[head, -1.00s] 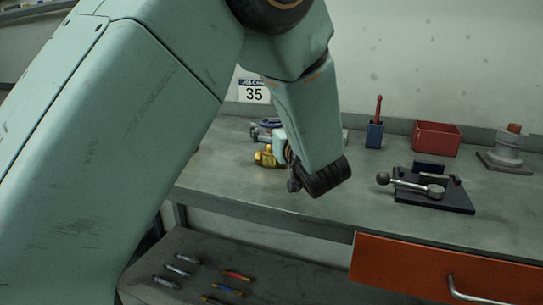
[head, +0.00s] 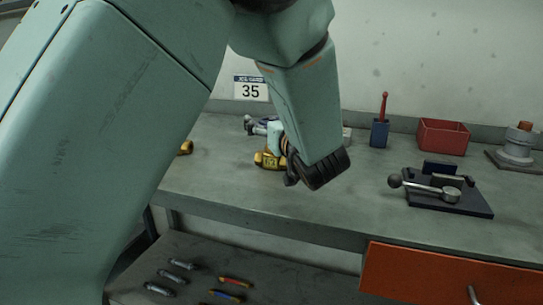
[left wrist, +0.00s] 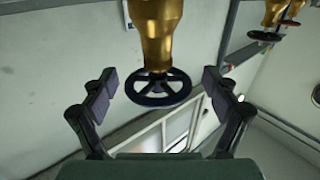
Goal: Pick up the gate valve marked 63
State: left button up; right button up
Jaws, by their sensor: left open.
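A brass gate valve (head: 268,160) with a yellow label stands on the bench in the head view, partly behind my left wrist; its number is too small to read surely. In the left wrist view a brass valve body (left wrist: 158,35) with a dark blue handwheel (left wrist: 158,88) sits between the fingers of my left gripper (left wrist: 158,79). The fingers are open, one on each side of the handwheel, with gaps. In the head view my left gripper (head: 287,163) is mostly hidden by its own wrist. My right gripper is not in view.
More valves (left wrist: 280,15) show at upper right in the wrist view. Another brass piece (head: 186,147) lies left on the bench. A blue holder (head: 379,133), red bin (head: 443,137) and black fixture (head: 440,195) stand to the right. A sign reading 35 (head: 251,89) hangs behind.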

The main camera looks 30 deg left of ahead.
pick_arm(q)
jog(key=shift+w+f, duration=0.1)
jog(key=shift+c, duration=1.2)
jog(key=shift+d, duration=0.1)
jog(key=c, duration=0.5)
grip_shut()
